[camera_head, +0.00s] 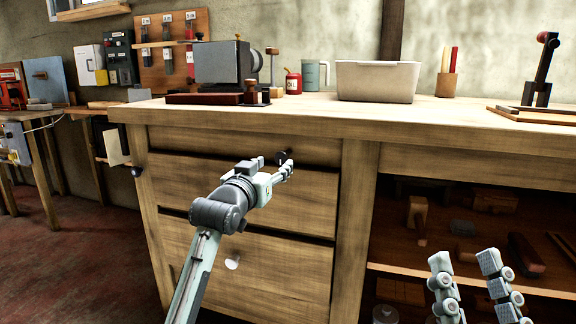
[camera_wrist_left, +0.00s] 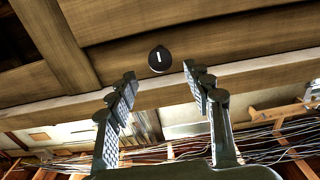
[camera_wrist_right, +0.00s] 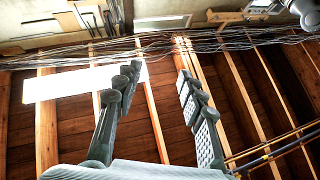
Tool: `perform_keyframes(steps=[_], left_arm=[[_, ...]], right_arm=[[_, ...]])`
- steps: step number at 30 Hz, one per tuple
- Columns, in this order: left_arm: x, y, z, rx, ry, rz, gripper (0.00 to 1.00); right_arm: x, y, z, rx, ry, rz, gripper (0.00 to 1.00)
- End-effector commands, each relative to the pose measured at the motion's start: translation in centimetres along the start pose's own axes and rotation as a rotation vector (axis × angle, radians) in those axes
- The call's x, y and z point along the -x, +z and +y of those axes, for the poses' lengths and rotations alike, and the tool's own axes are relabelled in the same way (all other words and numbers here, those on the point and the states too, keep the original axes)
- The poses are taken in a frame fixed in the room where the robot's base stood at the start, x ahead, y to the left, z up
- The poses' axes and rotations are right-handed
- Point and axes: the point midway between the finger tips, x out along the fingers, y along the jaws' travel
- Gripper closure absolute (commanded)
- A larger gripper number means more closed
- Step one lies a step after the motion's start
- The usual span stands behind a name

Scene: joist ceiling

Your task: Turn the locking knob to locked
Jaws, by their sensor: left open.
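The black round locking knob (camera_head: 283,157) sits on the top drawer front of the wooden workbench, partly hidden behind my left gripper in the head view. In the left wrist view the knob (camera_wrist_left: 159,59) shows a white line, nearly upright in that picture. My left gripper (camera_head: 277,165) is open in front of the drawer. In its wrist view the knob appears just beyond and between the fingertips (camera_wrist_left: 160,75), with no clear contact. My right gripper (camera_head: 465,260) is open and empty, in front of the lower shelf; its fingers also show in its wrist view (camera_wrist_right: 158,71).
The workbench top (camera_head: 300,112) overhangs the drawers. A grey bin (camera_head: 376,82), a dark machine (camera_head: 222,64) and a red oil can (camera_head: 293,83) stand on it. A pale knob (camera_head: 232,262) protrudes from the lower drawer. The open shelf (camera_head: 480,280) holds tools and blocks.

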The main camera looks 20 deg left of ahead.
Motion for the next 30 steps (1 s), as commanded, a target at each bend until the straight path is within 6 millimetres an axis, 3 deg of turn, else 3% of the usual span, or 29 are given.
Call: perform_keyframes(steps=[12,24,30], left_arm=[[-6.1,0.1,0.0,0.0,0.001,-0.003,0.49],[-7.0,0.1,0.1,-0.001,0.001,-0.003,0.49],[-7.0,0.1,0.1,0.0,0.001,-0.003,0.74]], right_arm=[[0.3,-1.6,0.3,0.007,0.002,0.118,0.6],[0.3,-2.0,0.3,0.009,0.002,0.138,0.6],[0.3,-1.9,0.3,0.01,0.002,0.137,0.6]])
